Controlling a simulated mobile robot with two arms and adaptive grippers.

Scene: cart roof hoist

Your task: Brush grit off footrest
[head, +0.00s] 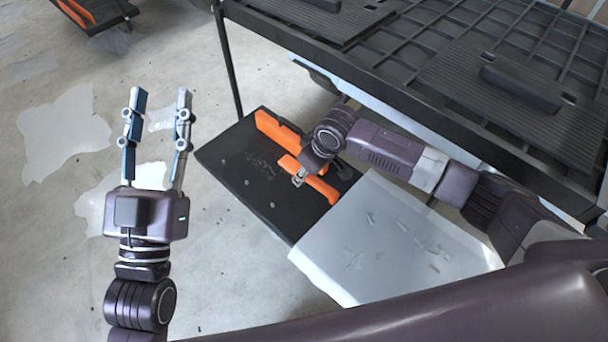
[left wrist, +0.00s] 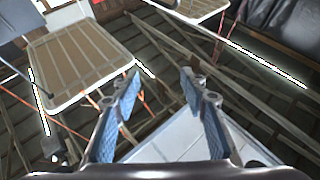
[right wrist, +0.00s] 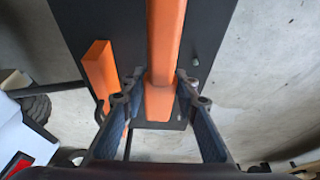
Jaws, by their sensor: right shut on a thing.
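The black footrest (head: 232,160) lies low beside the cart, with grit specks scattered on its top. An orange bar (head: 280,136) runs along its far side. My right gripper (head: 299,179) is over the footrest, shut on an orange brush (head: 322,189). In the right wrist view the orange brush (right wrist: 166,45) passes between the fingers (right wrist: 157,82), over the black footrest (right wrist: 78,32). The bristles cannot be made out. My left gripper (head: 157,100) is open and empty, raised over the floor left of the footrest; its spread fingers also show in the left wrist view (left wrist: 160,82).
A pale grey panel (head: 400,275) with grit-like flecks adjoins the footrest's near right side. The cart's black ribbed roof (head: 430,45) overhangs the right arm at the upper right. A dark post (head: 228,65) stands behind the footrest. Concrete floor (head: 50,220) is open at left.

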